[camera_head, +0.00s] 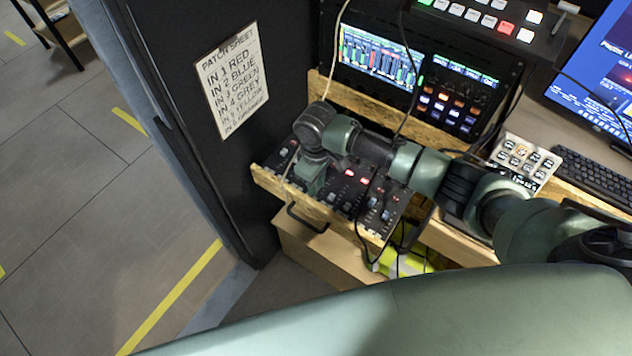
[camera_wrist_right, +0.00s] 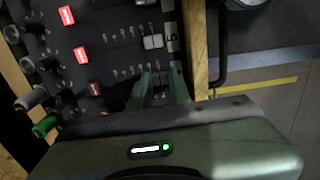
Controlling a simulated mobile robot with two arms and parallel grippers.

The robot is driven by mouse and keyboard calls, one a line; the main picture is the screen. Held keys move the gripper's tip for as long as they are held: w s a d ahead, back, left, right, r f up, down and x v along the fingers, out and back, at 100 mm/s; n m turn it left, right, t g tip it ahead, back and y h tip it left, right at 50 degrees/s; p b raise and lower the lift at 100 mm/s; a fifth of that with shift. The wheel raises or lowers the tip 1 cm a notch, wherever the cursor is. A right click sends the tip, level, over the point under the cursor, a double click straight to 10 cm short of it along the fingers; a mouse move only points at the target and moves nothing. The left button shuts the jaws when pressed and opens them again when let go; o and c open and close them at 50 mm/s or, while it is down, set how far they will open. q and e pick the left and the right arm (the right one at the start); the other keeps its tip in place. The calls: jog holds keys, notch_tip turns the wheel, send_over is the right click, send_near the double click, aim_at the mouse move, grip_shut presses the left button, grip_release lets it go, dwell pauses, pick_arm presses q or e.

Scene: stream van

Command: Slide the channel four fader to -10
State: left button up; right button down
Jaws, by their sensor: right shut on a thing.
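The mixer panel (camera_head: 349,190) with its faders and red lit buttons sits in a wooden-edged drawer at the centre of the head view. My right gripper (camera_head: 302,188) reaches down onto its left part, and its own arm hides some of the panel. In the right wrist view my right gripper (camera_wrist_right: 160,82) has its two green fingers around a small fader cap (camera_wrist_right: 160,98) and is shut on it. Another pale fader cap (camera_wrist_right: 153,42) stands just beyond the fingertips. Channel numbers and scale marks are too small to read. My left gripper is not in view.
A wooden edge (camera_wrist_right: 200,45) and a dark handle (camera_wrist_right: 222,45) run beside the faders. Coloured plugs (camera_wrist_right: 45,125) and cables rise from the panel. A patch sheet (camera_head: 232,80) hangs on the dark wall at left. Screens (camera_head: 375,62) stand behind.

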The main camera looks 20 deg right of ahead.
jog(key=shift+w, duration=0.1)
dwell(0.3)
jog(key=w+d, duration=0.2)
jog(key=d, duration=0.1)
jog(key=shift+w, duration=0.15)
jog(key=c, duration=1.3)
grip_release()
jog(key=shift+a, duration=0.15)
notch_tip(320, 180, up, 8)
jog(key=shift+f+b, duration=0.1)
jog(key=shift+b, duration=0.45)
